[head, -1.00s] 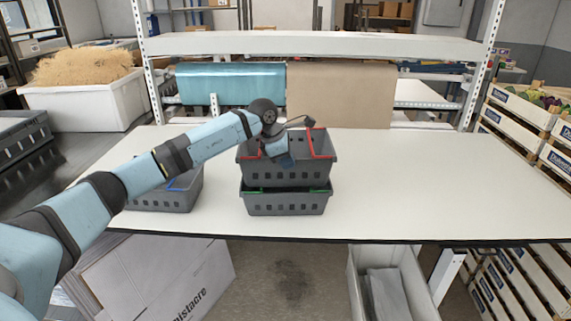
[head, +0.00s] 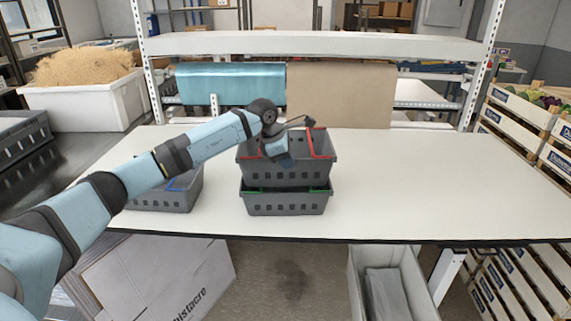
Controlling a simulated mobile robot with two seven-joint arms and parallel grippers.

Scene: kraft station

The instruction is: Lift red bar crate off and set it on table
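The grey crate with red bars (head: 287,172) sits on top of the grey crate with green bars (head: 286,204), near the middle of the white table (head: 430,190). My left gripper (head: 287,160) is at the red bar crate, reaching over its left part with its end low at the crate's opening. Its fingers are hidden or too small to tell whether they are open, shut or touching a bar. My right gripper is not in view.
A grey crate with blue bars (head: 181,192) stands on the table to the left, partly behind my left arm. The right side of the table is clear. A brown paper roll (head: 340,97) and a blue roll (head: 230,84) hang behind the table.

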